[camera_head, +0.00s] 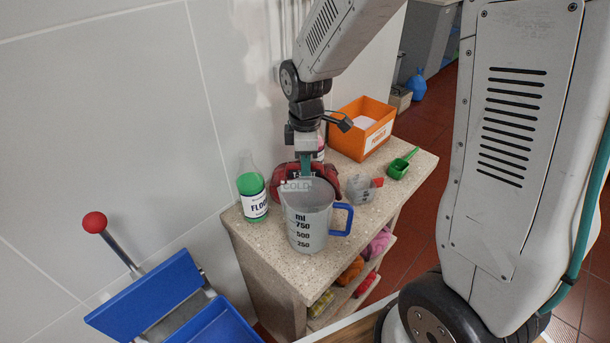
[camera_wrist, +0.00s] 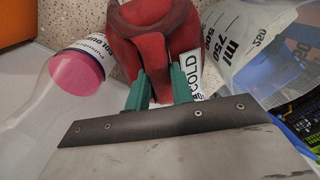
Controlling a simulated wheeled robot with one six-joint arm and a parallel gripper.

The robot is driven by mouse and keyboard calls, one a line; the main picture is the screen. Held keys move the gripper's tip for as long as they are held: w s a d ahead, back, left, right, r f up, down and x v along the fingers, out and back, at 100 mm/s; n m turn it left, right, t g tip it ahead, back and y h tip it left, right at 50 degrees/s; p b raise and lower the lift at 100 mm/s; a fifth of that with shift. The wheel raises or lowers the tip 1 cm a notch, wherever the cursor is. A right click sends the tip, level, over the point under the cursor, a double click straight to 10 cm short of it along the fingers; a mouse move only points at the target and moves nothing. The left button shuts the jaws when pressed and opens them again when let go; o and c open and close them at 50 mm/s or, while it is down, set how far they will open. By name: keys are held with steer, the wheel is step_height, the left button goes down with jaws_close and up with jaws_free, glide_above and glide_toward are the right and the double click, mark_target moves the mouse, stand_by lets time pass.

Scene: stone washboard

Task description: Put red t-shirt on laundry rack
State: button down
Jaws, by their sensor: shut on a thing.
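The red t-shirt (camera_head: 289,186) is a bunched red bundle on the speckled stone top, behind the measuring jug, which hides part of it. In the wrist view the red t-shirt (camera_wrist: 152,38) fills the top centre, with a white label reading "COLD" beside it. My gripper (camera_head: 305,172) points down at it in the head view. In the wrist view the green fingers of my gripper (camera_wrist: 160,88) are shut on the near edge of the cloth. The laundry rack is not clearly seen in either view.
The measuring jug (camera_head: 308,222) stands close in front. A clear cup (camera_head: 361,188), green scoop (camera_head: 400,165) and orange box (camera_head: 362,128) are at right. A blue wringer bucket (camera_head: 150,297) stands lower left.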

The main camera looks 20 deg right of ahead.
steer(key=shift+f, duration=2.2)
steer(key=shift+f, duration=0.1)
steer(key=c, duration=1.2)
jaws_free()
